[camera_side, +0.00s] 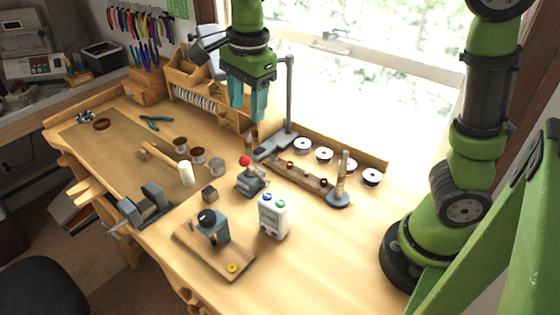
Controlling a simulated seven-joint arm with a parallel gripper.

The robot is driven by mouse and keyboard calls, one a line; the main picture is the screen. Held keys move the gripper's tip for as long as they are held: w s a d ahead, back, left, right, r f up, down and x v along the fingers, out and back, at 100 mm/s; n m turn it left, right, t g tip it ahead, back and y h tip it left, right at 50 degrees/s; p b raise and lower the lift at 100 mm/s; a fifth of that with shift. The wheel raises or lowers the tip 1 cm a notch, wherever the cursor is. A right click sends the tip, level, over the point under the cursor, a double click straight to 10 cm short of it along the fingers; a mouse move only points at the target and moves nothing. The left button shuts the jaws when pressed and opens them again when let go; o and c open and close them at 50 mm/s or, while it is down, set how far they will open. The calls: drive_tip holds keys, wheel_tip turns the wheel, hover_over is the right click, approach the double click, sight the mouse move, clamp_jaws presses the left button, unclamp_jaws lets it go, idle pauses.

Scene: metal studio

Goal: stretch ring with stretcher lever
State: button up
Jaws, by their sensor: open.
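My green gripper (248,112) hangs over the back middle of the bench. Its two blue fingers point down, apart, with nothing between them. Below it stands a small grey device with a red-knobbed lever (245,161), which looks like the stretcher; the lever tilts up to the left. The fingers are well above it. A ring cannot be made out on this device. Small dark ring-like pieces sit along a wooden strip (306,178) to its right. A yellow ring-like piece (232,267) lies on a wooden board at the front.
A tapered post on a round base (339,198) and a grey stand (289,100) rise near the strip. The right front bench is clear.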

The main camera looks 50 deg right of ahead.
sight(249, 166)
drive_tip(key=shift+m, duration=0.6)
drive_tip(key=f, duration=0.5)
drive_tip(key=w+f, duration=0.1)
drive_tip(key=f, duration=1.1)
drive_tip(key=shift+w+d, duration=0.15)
clamp_jaws()
